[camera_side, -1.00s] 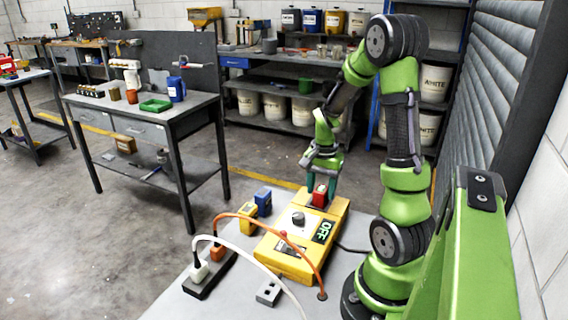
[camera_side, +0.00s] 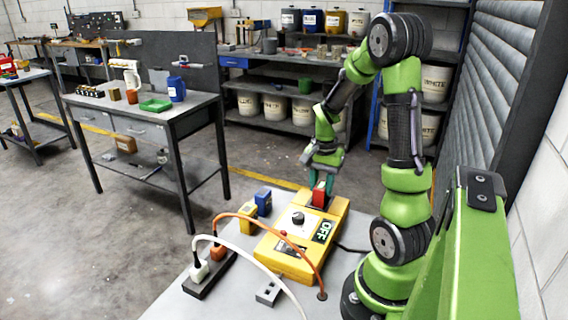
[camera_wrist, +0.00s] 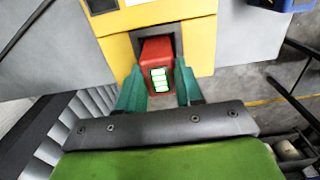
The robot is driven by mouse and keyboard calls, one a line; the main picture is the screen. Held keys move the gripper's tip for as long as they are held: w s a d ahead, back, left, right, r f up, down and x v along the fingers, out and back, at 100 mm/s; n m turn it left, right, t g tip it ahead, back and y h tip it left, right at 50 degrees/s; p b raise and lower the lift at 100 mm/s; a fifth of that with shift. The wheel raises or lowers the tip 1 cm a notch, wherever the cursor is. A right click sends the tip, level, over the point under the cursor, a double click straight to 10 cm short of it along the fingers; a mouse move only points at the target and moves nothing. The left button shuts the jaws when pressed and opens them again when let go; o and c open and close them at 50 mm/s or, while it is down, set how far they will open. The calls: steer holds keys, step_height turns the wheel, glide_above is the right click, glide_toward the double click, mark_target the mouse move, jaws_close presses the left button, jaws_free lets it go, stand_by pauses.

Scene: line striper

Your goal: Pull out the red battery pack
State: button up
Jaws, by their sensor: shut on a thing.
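The red battery pack (camera_side: 319,195) stands upright, slightly tilted, at the back end of the yellow machine (camera_side: 287,262). In the wrist view the red pack (camera_wrist: 157,66), with a green and white label, sticks out of a dark slot (camera_wrist: 176,31) in the yellow housing (camera_wrist: 120,48). My gripper (camera_wrist: 160,84) has its two teal fingers on either side of the pack, shut on it. In the side view my gripper (camera_side: 322,183) is above the slot. I cannot tell how much of the pack is inside the slot.
The machine has a black knob (camera_side: 298,218) and an OFF label (camera_side: 324,231). Blue (camera_side: 263,201) and yellow (camera_side: 247,217) packs stand left of it. A power strip (camera_side: 208,274) with orange and white cables lies in front. A grey block (camera_side: 268,293) is near.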

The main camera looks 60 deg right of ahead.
steer(key=shift+r, duration=0.15)
steer(key=shift+r, duration=2.35)
